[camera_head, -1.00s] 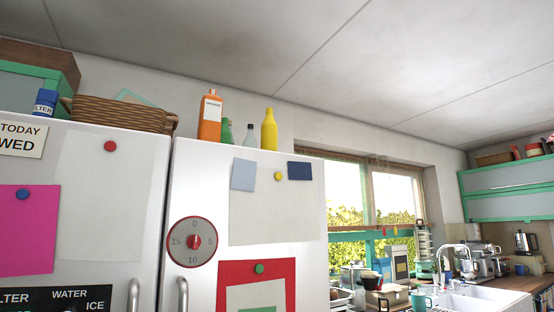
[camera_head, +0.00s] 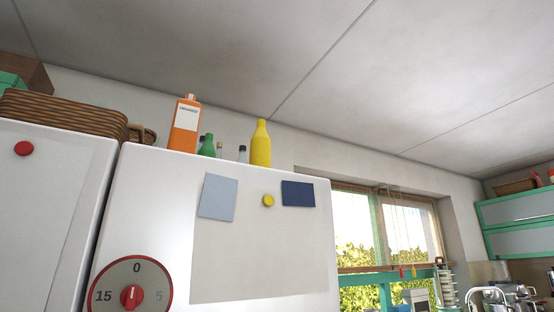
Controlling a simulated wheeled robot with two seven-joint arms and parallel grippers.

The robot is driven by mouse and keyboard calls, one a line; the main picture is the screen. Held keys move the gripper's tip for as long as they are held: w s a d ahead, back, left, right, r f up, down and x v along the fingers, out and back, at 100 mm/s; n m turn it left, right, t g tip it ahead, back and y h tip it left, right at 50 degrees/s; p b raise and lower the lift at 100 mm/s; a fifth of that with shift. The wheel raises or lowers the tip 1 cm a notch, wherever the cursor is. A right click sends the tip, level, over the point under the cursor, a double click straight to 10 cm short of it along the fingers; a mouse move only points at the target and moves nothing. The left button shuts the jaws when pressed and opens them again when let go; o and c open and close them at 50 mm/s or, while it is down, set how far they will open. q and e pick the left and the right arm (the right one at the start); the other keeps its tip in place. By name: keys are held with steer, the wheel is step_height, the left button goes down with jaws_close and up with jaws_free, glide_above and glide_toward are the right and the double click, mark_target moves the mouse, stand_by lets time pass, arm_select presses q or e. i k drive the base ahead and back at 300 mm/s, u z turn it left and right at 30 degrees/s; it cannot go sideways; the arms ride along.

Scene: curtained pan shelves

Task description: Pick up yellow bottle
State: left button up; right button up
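The yellow bottle (camera_head: 261,144) stands upright on top of the white fridge (camera_head: 150,205), near the right part of its top. Its base is hidden behind the fridge's top front edge. To its left stand an orange bottle (camera_head: 184,127) with a white label, a green bottle (camera_head: 207,146) and small bottles with dark caps. Neither of my grippers is in view.
A wicker basket (camera_head: 65,112) sits on the fridge top at the left. Notes, magnets and a red-rimmed dial (camera_head: 131,294) are on the fridge front. A window (camera_head: 385,240) and green-framed wall cabinets (camera_head: 515,220) are at the right.

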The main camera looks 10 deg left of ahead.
mark_target(261, 141)
steer(key=z, duration=1.85)
steer(key=i, duration=3.55)
steer(key=u, duration=3.7)
